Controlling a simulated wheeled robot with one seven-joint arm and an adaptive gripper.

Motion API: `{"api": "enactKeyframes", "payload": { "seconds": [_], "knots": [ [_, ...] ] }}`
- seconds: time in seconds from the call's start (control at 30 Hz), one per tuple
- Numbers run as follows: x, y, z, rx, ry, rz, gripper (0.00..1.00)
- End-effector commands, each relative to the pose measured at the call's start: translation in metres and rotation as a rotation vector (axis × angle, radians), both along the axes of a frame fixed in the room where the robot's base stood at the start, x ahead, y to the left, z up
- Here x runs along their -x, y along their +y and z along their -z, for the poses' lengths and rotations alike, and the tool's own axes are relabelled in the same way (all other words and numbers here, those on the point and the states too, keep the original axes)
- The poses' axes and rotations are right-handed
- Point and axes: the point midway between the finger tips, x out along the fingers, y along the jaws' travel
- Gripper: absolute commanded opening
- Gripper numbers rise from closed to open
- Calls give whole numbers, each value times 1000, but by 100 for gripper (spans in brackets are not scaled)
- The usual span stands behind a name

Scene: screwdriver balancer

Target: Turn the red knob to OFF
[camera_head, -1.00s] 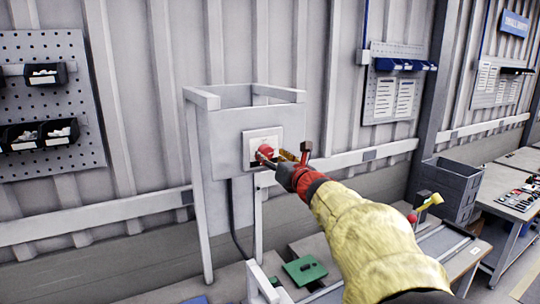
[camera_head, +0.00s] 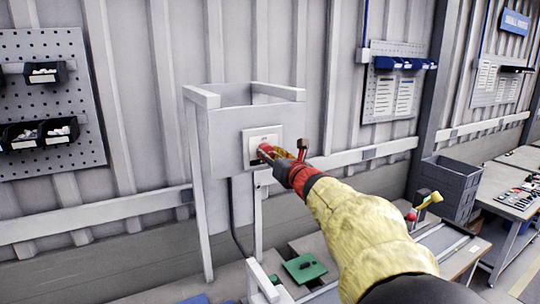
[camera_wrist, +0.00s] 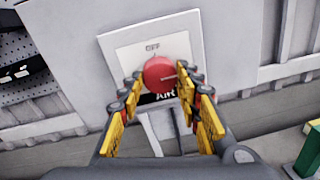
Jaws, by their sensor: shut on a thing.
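The red knob (camera_wrist: 160,73) sits on a pale square plate (camera_wrist: 113,51) on a grey panel. The plate reads OFF above the knob, and a partly hidden dark label shows below it. A light mark on the knob's face points to the right, not up at OFF. My gripper (camera_wrist: 162,83) has its yellow and black fingers on the left and right sides of the knob, shut on it. In the head view my gripper (camera_head: 279,155) covers part of the red knob (camera_head: 265,151).
The panel (camera_head: 226,140) stands on a grey frame against a corrugated wall. A dark cable hangs below it. A pegboard (camera_head: 75,95) with bins is at left. A grey crate (camera_head: 447,190) and a workbench (camera_head: 510,190) are at right. A green piece (camera_head: 303,267) lies below.

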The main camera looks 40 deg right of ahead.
Motion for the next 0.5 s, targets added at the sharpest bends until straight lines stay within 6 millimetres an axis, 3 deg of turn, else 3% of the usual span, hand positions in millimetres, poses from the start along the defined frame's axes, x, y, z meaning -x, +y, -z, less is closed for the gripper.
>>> {"api": "enactKeyframes", "payload": {
  "seconds": [0.23, 0.5],
  "knots": [
    [0, 0, 0, 0, 0, 0, 9],
    [0, 0, 1, 34, 6, 0, 9]
  ]
}}
